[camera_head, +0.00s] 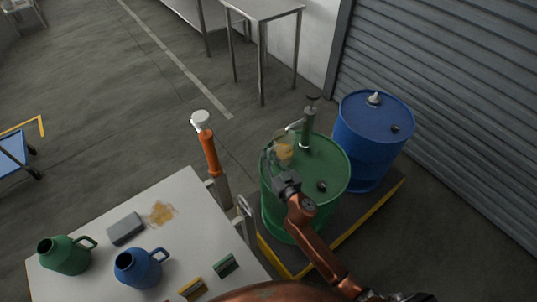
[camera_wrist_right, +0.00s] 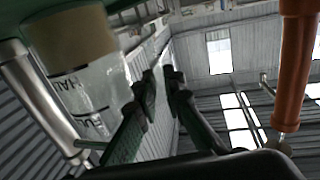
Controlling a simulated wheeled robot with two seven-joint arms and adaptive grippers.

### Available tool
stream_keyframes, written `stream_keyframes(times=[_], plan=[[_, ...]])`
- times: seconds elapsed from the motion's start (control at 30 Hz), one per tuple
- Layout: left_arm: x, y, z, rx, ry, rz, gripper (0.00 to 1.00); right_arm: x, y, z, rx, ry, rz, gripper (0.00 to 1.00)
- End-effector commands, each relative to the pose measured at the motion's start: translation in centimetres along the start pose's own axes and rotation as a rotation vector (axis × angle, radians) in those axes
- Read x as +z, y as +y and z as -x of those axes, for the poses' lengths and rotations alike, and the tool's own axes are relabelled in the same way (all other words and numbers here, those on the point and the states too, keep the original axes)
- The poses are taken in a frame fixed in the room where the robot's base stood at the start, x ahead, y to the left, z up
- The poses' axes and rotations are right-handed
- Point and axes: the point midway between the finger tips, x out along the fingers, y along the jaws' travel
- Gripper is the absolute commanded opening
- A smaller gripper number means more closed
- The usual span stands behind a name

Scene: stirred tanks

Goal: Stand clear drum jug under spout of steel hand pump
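The clear drum jug (camera_head: 283,152), with amber liquid low inside, stands on the green drum (camera_head: 335,165) beside the steel hand pump (camera_head: 307,128). The pump's spout (camera_head: 294,125) reaches left over the jug's top. In the right wrist view the picture is inverted; the jug (camera_wrist_right: 85,80) shows its fill marks at the left, close to the steel pump tube (camera_wrist_right: 38,100). My right gripper (camera_head: 287,184) is just in front of the jug. Its fingers (camera_wrist_right: 163,90) stand apart, with nothing visible between them. My left gripper is not visible.
A blue drum (camera_head: 372,150) stands behind right on the yellow-edged pallet (camera_head: 345,235). A white table (camera_head: 185,240) at lower left bears a green jug (camera_head: 66,256), a blue jug (camera_head: 138,268), a grey block (camera_head: 125,229) and an amber spill (camera_head: 160,213).

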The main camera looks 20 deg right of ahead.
Motion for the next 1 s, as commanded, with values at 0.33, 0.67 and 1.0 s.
stream_keyframes(times=[0.33,0.67,1.0], plan=[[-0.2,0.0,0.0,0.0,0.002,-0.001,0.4,0.0,0.2,0.1,0.004,-0.001,0.0,0.24],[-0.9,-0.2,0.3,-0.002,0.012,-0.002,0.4,0.1,0.3,2.1,0.005,-0.003,-0.002,0.24],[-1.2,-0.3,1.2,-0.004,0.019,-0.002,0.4,0.0,0.3,9.0,0.006,-0.002,-0.003,0.24]])
